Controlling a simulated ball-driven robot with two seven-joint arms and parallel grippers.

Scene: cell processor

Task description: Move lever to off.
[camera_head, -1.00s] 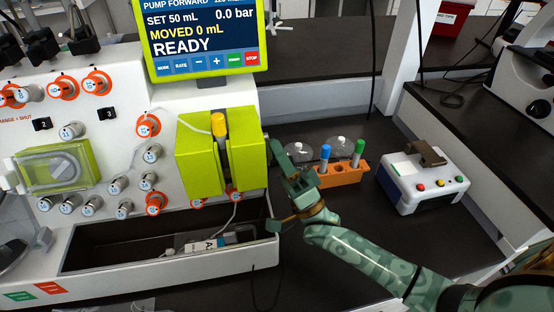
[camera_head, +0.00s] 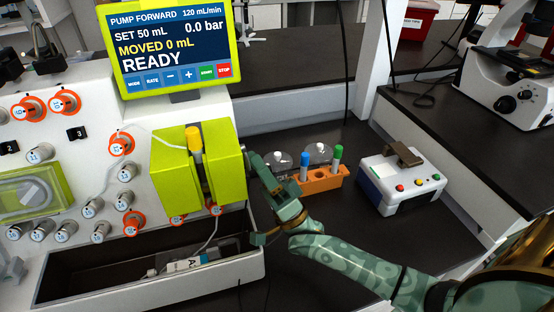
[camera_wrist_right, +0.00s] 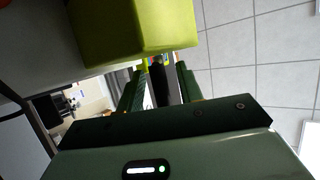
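My right gripper (camera_head: 262,172) is at the right side of the lime-green clamp block (camera_head: 225,165) on the white processor. In the right wrist view the green block (camera_wrist_right: 135,30) fills the upper left, and the gripper's fingers (camera_wrist_right: 161,88) stand apart. A dark narrow piece (camera_wrist_right: 157,75) shows between the fingers. It may be the lever, but I cannot tell for sure, nor whether the fingers touch it. In the head view I cannot pick out the lever; the gripper and block may hide it. My left gripper is not in view.
The screen (camera_head: 170,50) reads READY. An orange rack (camera_head: 320,181) with capped tubes stands right of my gripper, beside a white box with coloured buttons (camera_head: 400,182). An open trough (camera_head: 120,292) runs along the processor's front.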

